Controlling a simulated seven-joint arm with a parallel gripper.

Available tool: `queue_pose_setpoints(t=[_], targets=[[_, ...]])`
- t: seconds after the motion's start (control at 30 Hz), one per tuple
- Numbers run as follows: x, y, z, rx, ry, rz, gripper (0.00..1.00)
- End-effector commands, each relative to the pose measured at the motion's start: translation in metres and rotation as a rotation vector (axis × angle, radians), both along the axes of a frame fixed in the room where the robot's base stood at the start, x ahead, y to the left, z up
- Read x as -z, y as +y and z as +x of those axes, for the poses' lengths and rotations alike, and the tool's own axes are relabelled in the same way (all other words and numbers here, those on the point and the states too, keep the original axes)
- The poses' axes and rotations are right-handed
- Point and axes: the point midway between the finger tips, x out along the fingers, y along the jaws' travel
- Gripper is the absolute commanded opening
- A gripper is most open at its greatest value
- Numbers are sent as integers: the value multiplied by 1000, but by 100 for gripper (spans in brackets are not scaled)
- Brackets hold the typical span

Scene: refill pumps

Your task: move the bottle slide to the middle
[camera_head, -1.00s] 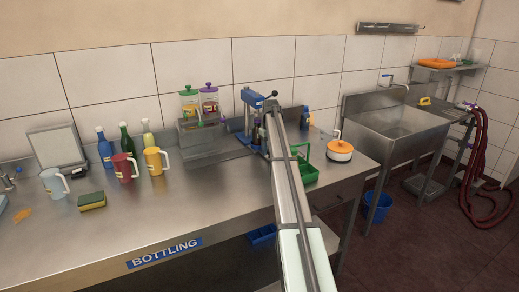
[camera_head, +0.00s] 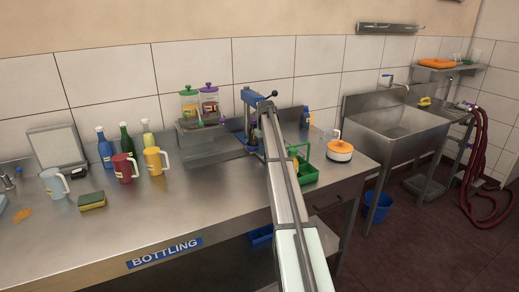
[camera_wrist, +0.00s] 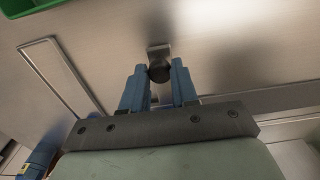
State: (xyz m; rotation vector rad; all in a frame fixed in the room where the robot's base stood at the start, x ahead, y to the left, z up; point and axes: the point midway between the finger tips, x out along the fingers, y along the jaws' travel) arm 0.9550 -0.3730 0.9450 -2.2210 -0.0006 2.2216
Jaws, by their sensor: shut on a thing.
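The blue bottling stand (camera_head: 250,100) with its dark lever knob stands toward the back right of the steel counter. My arm reaches over the counter to it and hides most of its lower part. In the wrist view my gripper (camera_wrist: 159,78) has its two blue fingers on either side of a dark round knob (camera_wrist: 159,72), shut on it. The knob sits at a small metal bracket (camera_wrist: 158,51). I take it as the bottle slide's knob. A straight metal rail edge (camera_wrist: 285,97) runs beside it. The slide's position under the stand is hidden in the head view.
Two jars on a metal rack (camera_head: 200,126) stand to the left, with jugs, bottles and a sponge (camera_head: 92,201) further left. The counter's front middle is clear.

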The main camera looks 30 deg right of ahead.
Motion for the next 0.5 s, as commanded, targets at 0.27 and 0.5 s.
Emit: queue_pose_setpoints(t=[0.27, 0.5], targets=[[0, 19, 0, 0, -1, 0, 9], [0, 34, 0, -1, -1, 0, 9]])
